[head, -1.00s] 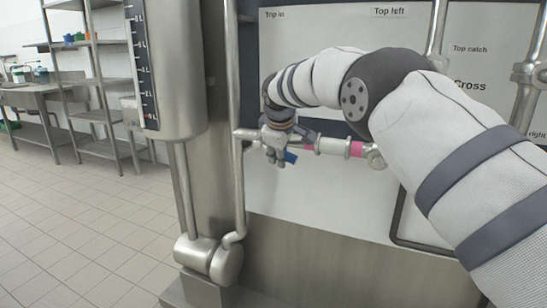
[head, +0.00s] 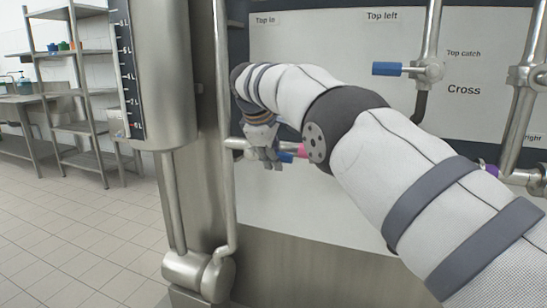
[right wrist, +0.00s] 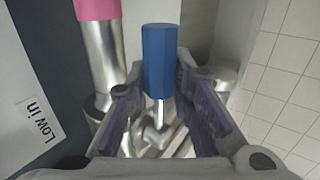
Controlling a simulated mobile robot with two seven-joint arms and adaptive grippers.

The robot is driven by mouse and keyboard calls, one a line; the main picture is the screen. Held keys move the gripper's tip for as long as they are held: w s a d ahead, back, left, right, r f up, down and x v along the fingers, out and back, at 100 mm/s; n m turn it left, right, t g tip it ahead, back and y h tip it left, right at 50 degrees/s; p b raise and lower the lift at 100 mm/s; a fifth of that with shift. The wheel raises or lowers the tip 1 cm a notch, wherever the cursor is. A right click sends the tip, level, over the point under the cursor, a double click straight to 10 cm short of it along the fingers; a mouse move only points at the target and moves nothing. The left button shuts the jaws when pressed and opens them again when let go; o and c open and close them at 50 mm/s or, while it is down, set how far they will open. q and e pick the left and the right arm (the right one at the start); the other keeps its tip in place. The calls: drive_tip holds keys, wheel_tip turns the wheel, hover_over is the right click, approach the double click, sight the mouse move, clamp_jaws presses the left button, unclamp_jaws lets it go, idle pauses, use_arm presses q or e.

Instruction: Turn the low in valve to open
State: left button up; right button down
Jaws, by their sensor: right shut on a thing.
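The low in valve has a blue handle (right wrist: 159,52) on a thin metal stem, in the middle of the right wrist view. The "Low in" label (right wrist: 40,122) is on the panel at the left there. In the head view the blue handle (head: 287,156) shows only partly, just right of my gripper. My right gripper (head: 266,158) is at the valve on the horizontal pipe, shut on the handle. In the right wrist view its two fingers (right wrist: 158,82) stand on either side of the handle and stem. My left gripper is not in view.
A vertical pipe (head: 222,120) and a tank with a level scale (head: 160,75) stand left of my gripper. Another blue-handled valve (head: 390,69) is at the upper right. A pink band (right wrist: 97,9) marks the adjoining pipe. Open tiled floor (head: 70,230) lies left.

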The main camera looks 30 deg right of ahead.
drive_tip(key=shift+d, duration=0.1)
drive_tip(key=c, duration=1.4)
unclamp_jaws()
drive_tip(key=v, duration=1.2)
